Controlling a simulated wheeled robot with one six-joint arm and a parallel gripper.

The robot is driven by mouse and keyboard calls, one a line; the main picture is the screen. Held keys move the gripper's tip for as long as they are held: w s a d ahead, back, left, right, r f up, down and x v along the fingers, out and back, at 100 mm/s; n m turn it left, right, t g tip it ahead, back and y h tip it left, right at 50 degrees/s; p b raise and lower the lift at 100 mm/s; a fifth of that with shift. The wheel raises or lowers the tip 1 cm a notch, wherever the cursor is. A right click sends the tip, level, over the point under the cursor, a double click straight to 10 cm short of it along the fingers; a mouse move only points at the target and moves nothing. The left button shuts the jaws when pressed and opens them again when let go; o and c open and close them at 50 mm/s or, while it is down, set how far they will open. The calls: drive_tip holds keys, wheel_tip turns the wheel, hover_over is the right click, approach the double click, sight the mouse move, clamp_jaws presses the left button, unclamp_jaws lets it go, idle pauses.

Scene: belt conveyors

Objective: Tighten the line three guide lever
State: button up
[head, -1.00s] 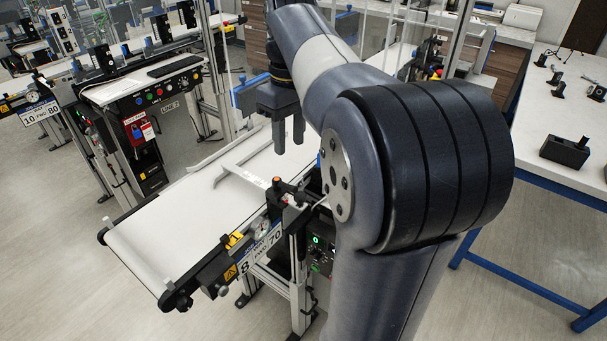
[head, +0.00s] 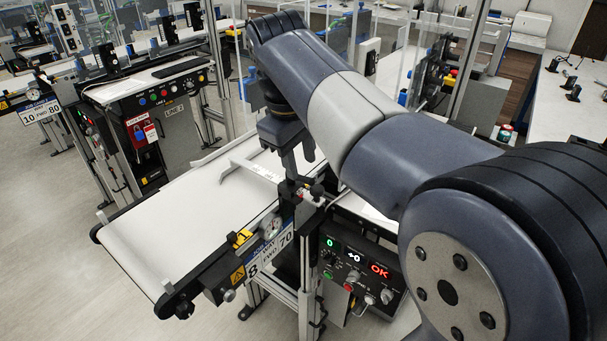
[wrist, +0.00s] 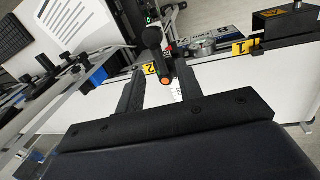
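The guide lever (wrist: 153,42) shows in the wrist view as a dark handle with a round knob and an orange button at its near end. My gripper (wrist: 160,78) is open, with one finger on each side of the lever. I cannot tell whether either finger touches it. In the head view my gripper (head: 291,170) points down at the clamp on the near side of the white belt (head: 190,215). The lever there is mostly hidden by the fingers and clamp parts.
A pale guide rail (head: 255,170) lies over the belt. A control panel (head: 358,275) with a lit green 0 and a red OK is below the clamp. The wrist view shows yellow tags 2 (wrist: 150,68) and 1 (wrist: 243,47). The Line 2 conveyor panel (head: 165,95) stands behind left.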

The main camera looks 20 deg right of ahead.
sight(304, 177)
drive_tip(key=shift+w+d+f, duration=0.1)
drive_tip(key=shift+d+f, duration=0.05)
drive_tip(key=shift+f, duration=0.8)
drive_tip(key=shift+w+d+f, duration=0.1)
drive_tip(key=shift+d+f, duration=0.05)
drive_tip(key=shift+f, duration=0.75)
drive_tip(key=shift+c, duration=0.5)
clamp_jaws()
